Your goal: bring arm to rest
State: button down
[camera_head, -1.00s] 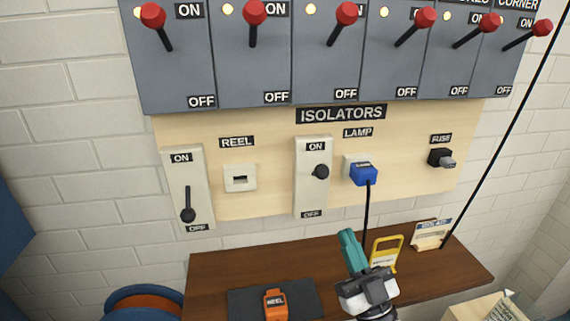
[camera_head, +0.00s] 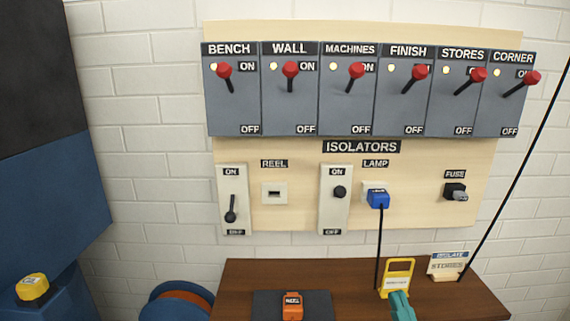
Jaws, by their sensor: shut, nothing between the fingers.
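My gripper (camera_head: 402,304) shows only as its teal fingertips at the bottom edge of the head view. The fingers are together with nothing between them. They are over the front of the wooden bench, just below the yellow-framed tag (camera_head: 397,278) in the picture. Whether they touch anything cannot be told. The rest of my arm is out of view below.
A wall board holds several red-knobbed switches (camera_head: 290,70), all up near ON. Below are the REEL switch lever (camera_head: 231,213), down, a blue LAMP plug (camera_head: 378,199) and a black fuse (camera_head: 455,192). An orange REEL plug (camera_head: 292,306) lies on a dark mat (camera_head: 262,302).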

jog(key=s+d+f+m+g+h+p, duration=0.2)
jog(key=s+d+f+m+g+h, duration=0.15)
jog(key=f+g, duration=0.35)
jog(key=s+d+f+m+g+h+p, duration=0.2)
jog(key=s+d+f+g+h, duration=0.3)
jog(key=f, duration=0.5)
jog(key=s+f+g+p, duration=0.1)
jog(key=s+f+g, duration=0.1)
jog(key=s+g, duration=0.4)
jog(key=s+f+g+y+p, duration=0.1)
jog(key=s+g, duration=0.5)
jog(key=s, duration=1)
jog(key=shift+s+a+f, duration=0.15)
jog(key=shift+s+f, duration=0.1)
jog(key=shift+f, duration=0.55)
jog(key=shift+y, duration=0.25)
